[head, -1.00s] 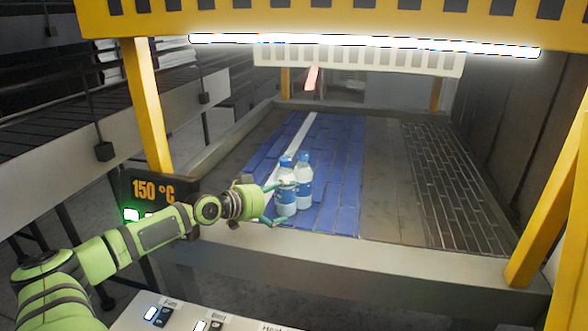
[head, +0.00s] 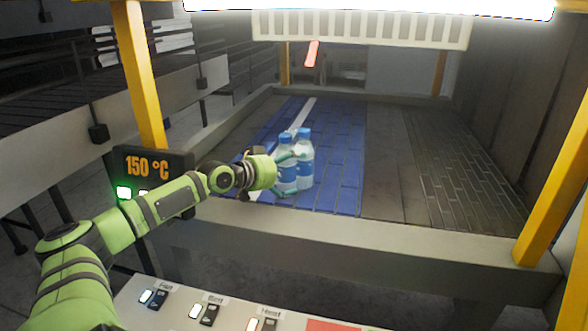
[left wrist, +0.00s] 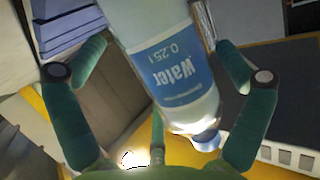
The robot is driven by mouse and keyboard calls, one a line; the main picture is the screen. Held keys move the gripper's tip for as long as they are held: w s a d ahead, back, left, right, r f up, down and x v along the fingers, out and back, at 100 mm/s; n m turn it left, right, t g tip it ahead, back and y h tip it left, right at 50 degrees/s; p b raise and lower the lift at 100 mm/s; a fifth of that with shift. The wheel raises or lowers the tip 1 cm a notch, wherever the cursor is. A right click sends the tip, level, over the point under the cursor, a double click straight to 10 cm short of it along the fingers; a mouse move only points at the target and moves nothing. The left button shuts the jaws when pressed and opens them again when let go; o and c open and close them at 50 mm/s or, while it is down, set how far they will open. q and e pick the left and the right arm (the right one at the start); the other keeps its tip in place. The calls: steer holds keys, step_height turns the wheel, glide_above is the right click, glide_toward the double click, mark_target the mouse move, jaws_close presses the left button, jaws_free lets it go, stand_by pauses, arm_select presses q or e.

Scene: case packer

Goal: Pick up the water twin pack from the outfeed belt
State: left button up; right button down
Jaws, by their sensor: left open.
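The water twin pack (head: 305,172) is two clear bottles with blue caps and blue labels, upright side by side on the blue outfeed belt (head: 335,195). In the left wrist view one water bottle (left wrist: 180,75) fills the middle, between the spread fingers of the left gripper (left wrist: 160,55). Whether the fingers touch it I cannot tell. The second bottle is not distinct there. My right gripper is not in view.
A grey front rail (head: 380,240) borders the belt, with a switch panel (head: 185,305) below. Yellow posts (head: 555,185) stand on both sides. The belt right of the bottles is clear.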

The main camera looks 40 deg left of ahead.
mark_target(297, 169)
arm_select(q)
steer(key=shift+w+d, duration=0.1)
steer(key=shift+w, duration=0.25)
steer(key=shift+x, duration=1)
steer(key=shift+w+f, duration=0.15)
steer(key=shift+w, duration=0.05)
steer(key=c, duration=1.6)
